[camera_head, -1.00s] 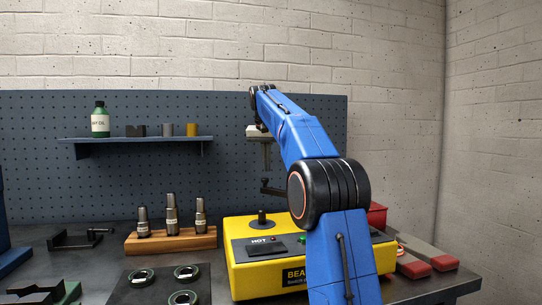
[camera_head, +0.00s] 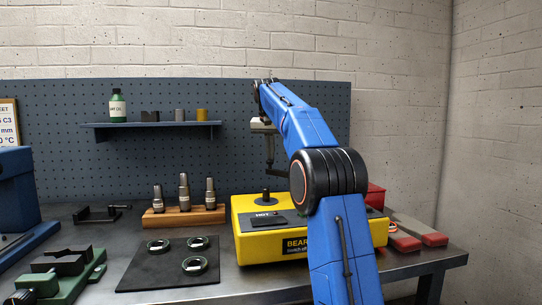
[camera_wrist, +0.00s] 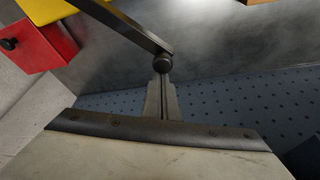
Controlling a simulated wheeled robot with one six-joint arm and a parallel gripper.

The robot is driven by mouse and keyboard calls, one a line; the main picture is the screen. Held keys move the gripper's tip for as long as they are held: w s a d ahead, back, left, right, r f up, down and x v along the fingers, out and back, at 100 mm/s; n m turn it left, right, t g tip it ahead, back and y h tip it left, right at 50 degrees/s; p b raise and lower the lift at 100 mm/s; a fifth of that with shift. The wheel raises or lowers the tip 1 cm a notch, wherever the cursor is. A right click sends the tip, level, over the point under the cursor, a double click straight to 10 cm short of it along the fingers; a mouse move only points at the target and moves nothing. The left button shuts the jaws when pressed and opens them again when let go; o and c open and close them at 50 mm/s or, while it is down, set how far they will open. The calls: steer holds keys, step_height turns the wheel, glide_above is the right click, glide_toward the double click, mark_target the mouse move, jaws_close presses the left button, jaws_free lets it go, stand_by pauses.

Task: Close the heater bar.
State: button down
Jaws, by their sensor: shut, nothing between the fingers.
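The yellow bearing heater (camera_head: 262,243) stands on the bench with a short black post on top. The heater bar (camera_wrist: 128,26) is a dark bar with a round knob at its end, running from the upper left in the wrist view. In the head view the bar (camera_head: 281,174) is raised above the heater, its right part hidden behind my arm. My gripper (camera_wrist: 163,80) is shut and empty, its fingertips at the knob. In the head view my gripper (camera_head: 269,160) points down at the bar's end; I cannot tell whether it touches.
A wooden block (camera_head: 184,216) with several metal pieces stands left of the heater. A dark mat (camera_head: 140,280) with 3 rings lies in front. A red box (camera_head: 375,196) is behind on the right. A shelf (camera_head: 150,125) hangs on the pegboard.

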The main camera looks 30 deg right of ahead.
steer(key=s+a+n+y, duration=0.2)
steer(key=s+a+n, duration=0.6)
steer(key=s+a, duration=0.6)
steer(key=shift+s+n+t+y, duration=0.3)
steer(key=shift+n+t+y, duration=0.1)
steer(key=shift+f, duration=0.1)
